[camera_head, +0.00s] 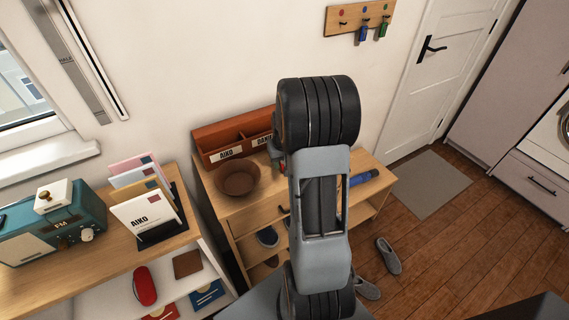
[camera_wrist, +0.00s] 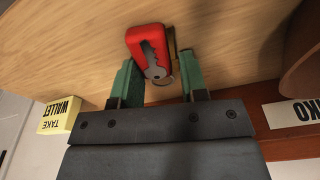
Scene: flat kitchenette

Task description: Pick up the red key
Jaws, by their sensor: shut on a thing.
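The red key (camera_wrist: 147,40), with a red head and a grey metal part, is between the green fingers of my gripper (camera_wrist: 158,64) in the wrist view. The gripper is shut on it, close to a light wooden surface (camera_wrist: 240,35). A brass-coloured piece shows just beside the key. In the head view my own arm hides most of the gripper and key, over the wooden cabinet.
A brown bowl (camera_head: 238,178) and a red-brown letter box (camera_head: 215,132) stand on the cabinet. A wall rack (camera_head: 346,19) holds blue and green keys. A yellow "TAKE WALLET" block (camera_wrist: 60,117) shows in the wrist view. A radio (camera_head: 60,225) stands left.

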